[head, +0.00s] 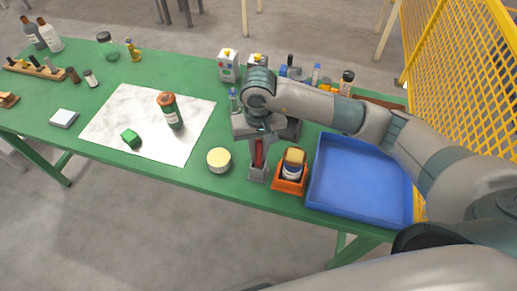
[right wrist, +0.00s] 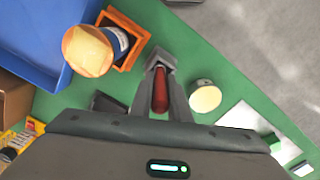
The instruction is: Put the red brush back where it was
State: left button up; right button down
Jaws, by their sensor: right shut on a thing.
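My right gripper (head: 258,168) points down over the front part of the green table, between a round cream-lidded tub and an orange box. It is shut on the red brush (head: 259,153), of which only a red part shows between the fingers. In the right wrist view the red brush (right wrist: 160,92) lies between the two grey fingers (right wrist: 158,75). The brush's far end is hidden, and I cannot tell whether it touches the table. My left gripper is not in view.
The cream-lidded tub (head: 219,161) stands left. A blue tray (head: 345,208) lies further right. Cartons (head: 228,66) stand behind.

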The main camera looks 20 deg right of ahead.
jog(key=shift+f, duration=0.2)
jog(key=shift+f, duration=0.15)
jog(key=shift+b, duration=0.3)
jog(key=c, duration=1.7)
grip_release()
jog(key=shift+o, duration=0.2)
